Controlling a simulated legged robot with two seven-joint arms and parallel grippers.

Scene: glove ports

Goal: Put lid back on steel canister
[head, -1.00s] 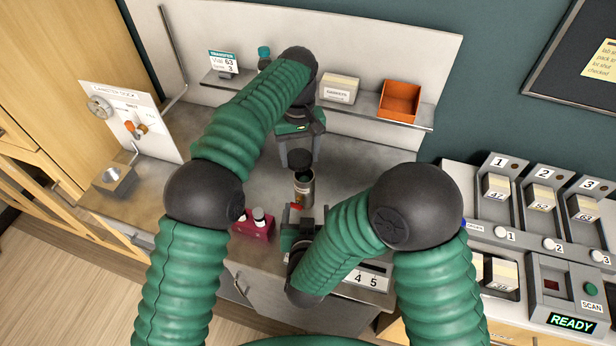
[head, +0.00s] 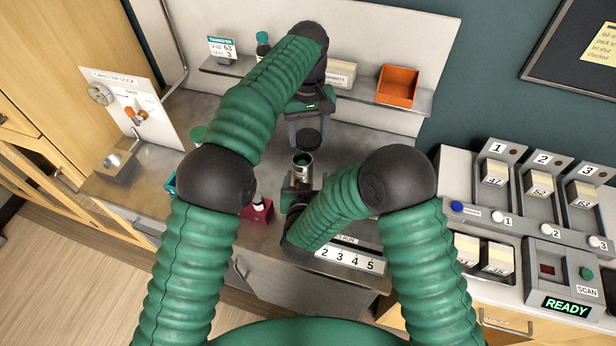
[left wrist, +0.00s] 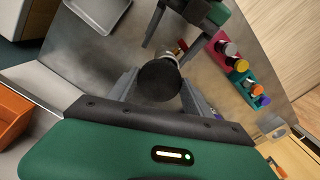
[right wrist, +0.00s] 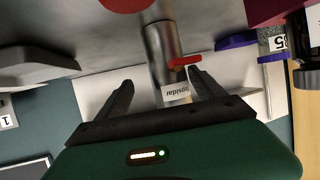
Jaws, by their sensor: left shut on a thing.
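In the right wrist view the canister (right wrist: 158,42) shows a paper label and a red tab. The dark round lid (head: 308,140) is just behind and above its mouth in the head view, apart from it. My left gripper (head: 308,127) is shut on the lid, which also shows in the left wrist view (left wrist: 160,82) hiding much of the canister. My right gripper (right wrist: 162,82) has its fingers apart on either side of the canister's label end; a gap shows on the left side.
A crimson vial rack (head: 259,212) stands left of my right gripper. A shelf behind carries an orange bin (head: 398,86) and a box. A numbered strip (head: 348,256) lies at the front. A white dock panel (head: 130,112) stands at left.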

